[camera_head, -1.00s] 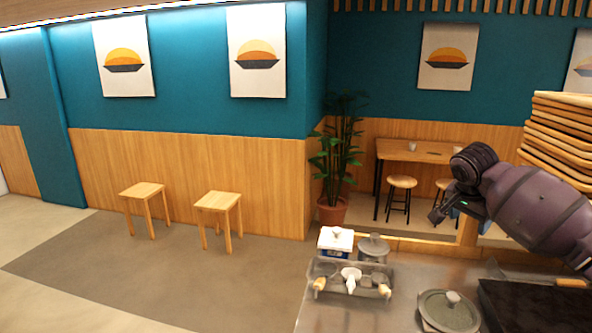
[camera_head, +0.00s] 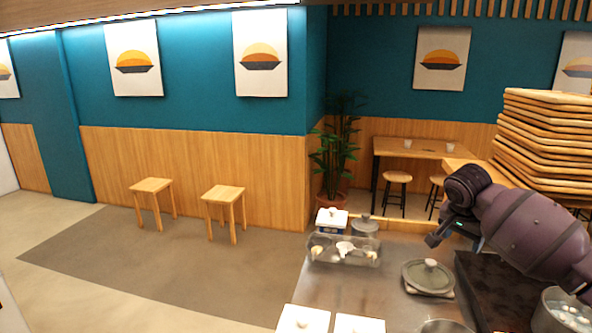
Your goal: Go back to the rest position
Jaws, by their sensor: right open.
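My right arm comes in from the right edge, purple and dark. My right gripper (camera_head: 437,238) is open and points left and down. It holds nothing that I can see and is above the counter, in front of the dining table in the picture. My left gripper is not in view.
The steel counter (camera_head: 385,290) holds a clear condiment tray (camera_head: 343,259), a grey lidded pot (camera_head: 428,277), white lidded containers (camera_head: 302,319) and a dark griddle (camera_head: 478,275). A tall stack of wooden trays (camera_head: 545,140) stands at right. Open floor lies left, with two stools (camera_head: 222,194).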

